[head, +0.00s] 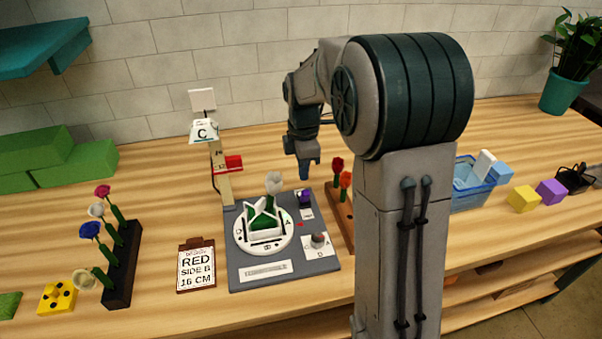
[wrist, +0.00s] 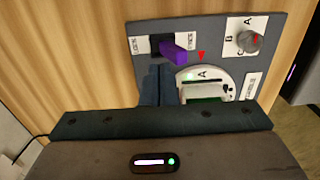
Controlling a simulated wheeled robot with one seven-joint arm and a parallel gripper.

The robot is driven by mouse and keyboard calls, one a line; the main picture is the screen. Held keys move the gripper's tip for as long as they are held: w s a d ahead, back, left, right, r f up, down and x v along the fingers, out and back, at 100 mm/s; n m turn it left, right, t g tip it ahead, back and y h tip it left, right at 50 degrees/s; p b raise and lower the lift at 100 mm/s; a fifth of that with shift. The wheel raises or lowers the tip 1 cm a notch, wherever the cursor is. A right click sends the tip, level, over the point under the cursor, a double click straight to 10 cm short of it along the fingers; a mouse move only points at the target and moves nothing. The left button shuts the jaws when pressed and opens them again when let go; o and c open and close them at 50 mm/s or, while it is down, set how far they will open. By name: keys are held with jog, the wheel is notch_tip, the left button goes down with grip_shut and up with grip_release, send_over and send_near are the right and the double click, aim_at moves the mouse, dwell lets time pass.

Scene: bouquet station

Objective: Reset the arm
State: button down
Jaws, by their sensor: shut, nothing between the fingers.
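My arm reaches from the right of the head view over the wooden table. My gripper (head: 304,178) points down with its fingers together, above the back right of the grey station board (head: 235,278) and a little above the purple lever (head: 306,198). In the wrist view the shut fingers (wrist: 155,88) show beside the purple lever (wrist: 174,52), apart from any flower. The round white turntable (head: 243,244) on the board bears a green and white holder with one white flower (head: 273,184) upright in it.
A dark rack (head: 122,265) with several flowers stands left, a brown rack (head: 340,215) with red and orange flowers right of the board. A clipboard (head: 196,268) reads "RED SIDE B 16 CM". A lamp-like post (head: 222,175) stands behind the board. A blue bin (head: 470,192) is at right.

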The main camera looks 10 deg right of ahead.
jog(key=shift+r+p, duration=0.3)
jog(key=shift+r, duration=0.4)
jog(key=s+r+m+t, duration=0.1)
jog(key=s+r+m, duration=0.1)
jog(key=s+m, duration=0.7)
jog(key=s+r+m+t, duration=0.2)
jog(key=s+m, duration=0.7)
jog(key=s, duration=0.5)
jog(key=shift+s+r, duration=0.25)
